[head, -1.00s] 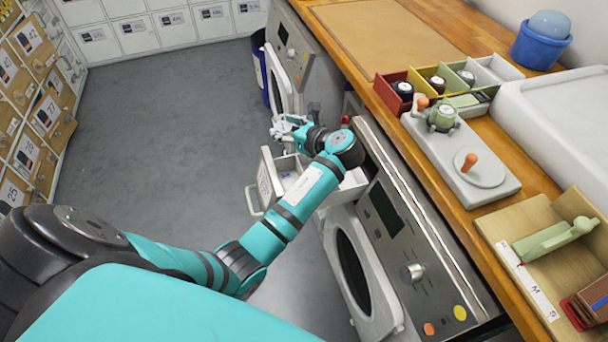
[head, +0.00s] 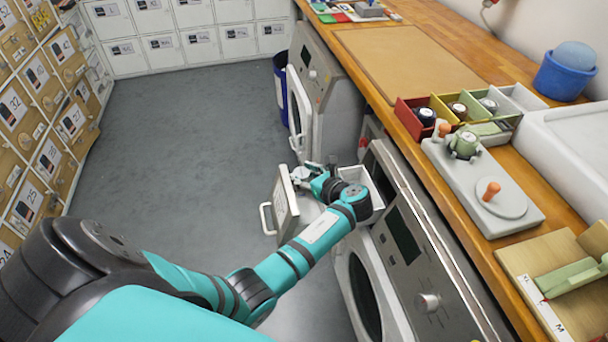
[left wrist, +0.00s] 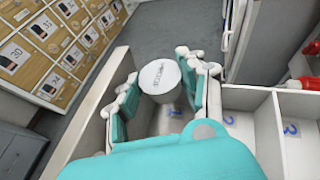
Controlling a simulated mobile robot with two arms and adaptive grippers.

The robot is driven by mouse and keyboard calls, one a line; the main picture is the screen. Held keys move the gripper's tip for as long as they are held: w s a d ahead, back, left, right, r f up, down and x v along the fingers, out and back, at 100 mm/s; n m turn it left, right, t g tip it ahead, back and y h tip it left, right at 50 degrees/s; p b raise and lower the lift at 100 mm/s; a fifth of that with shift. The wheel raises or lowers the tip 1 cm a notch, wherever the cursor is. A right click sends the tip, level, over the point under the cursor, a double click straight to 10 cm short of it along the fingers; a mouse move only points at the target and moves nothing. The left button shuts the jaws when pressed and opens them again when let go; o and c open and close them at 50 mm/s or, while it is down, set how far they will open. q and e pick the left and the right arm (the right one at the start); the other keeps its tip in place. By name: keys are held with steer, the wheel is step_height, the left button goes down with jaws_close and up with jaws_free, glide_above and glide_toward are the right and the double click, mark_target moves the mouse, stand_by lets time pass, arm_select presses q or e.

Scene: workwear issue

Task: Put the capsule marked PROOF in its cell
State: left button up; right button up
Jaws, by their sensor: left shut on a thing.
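My left gripper (left wrist: 160,92) is shut on a white round capsule (left wrist: 160,76) with dark lettering on its top; I cannot read the word for sure. In the head view my left gripper (head: 312,180) is at the open drawer, and the capsule is not clear there. The drawer (head: 290,200) is pulled out of the machine's front. In the left wrist view its cells (left wrist: 252,98) carry blue numbers, with 2 and 3 to the right. The capsule is over or in the cell nearest the drawer front; I cannot tell how deep. My right gripper is out of view.
The wooden counter (head: 455,200) holds a divided tray (head: 430,103) with dark round items, a grey-white fixture (head: 510,200) with an orange knob, and a blue tub (head: 565,75). Open machine doors face the aisle. The grey floor (head: 190,120) is clear.

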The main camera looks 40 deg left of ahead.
arm_select(q)
steer(key=shift+f, duration=0.25)
steer(key=o, duration=0.7)
steer(key=shift+f, duration=0.1)
steer(key=shift+o, duration=0.2)
steer(key=shift+r, duration=0.4)
steer(key=v, duration=1.2)
